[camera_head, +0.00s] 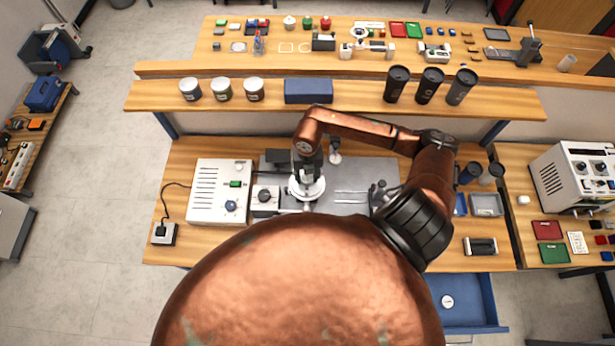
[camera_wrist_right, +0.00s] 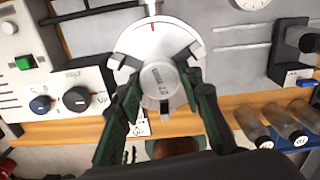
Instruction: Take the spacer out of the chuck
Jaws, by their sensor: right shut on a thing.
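The chuck (camera_head: 314,190) is a pale round disc on the grey plate of the laser marker, in the middle of the bench. It also shows in the right wrist view (camera_wrist_right: 182,38) as a silver disc with a red mark. The spacer (camera_wrist_right: 158,84) is a silver cylinder with dark lettering in front of the disc's centre. My right gripper (camera_wrist_right: 163,92) is shut on the spacer, one dark finger on each side. In the head view the right gripper (camera_head: 307,168) is above the chuck and hides the spacer. I cannot tell whether the spacer still touches the chuck. My left gripper is not in view.
A white control box (camera_head: 218,192) and a small knob unit (camera_head: 265,196) stand left of the chuck. A shelf behind holds jars, a blue box (camera_head: 308,91) and dark cups. A blue drawer (camera_head: 470,302) is open at front right.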

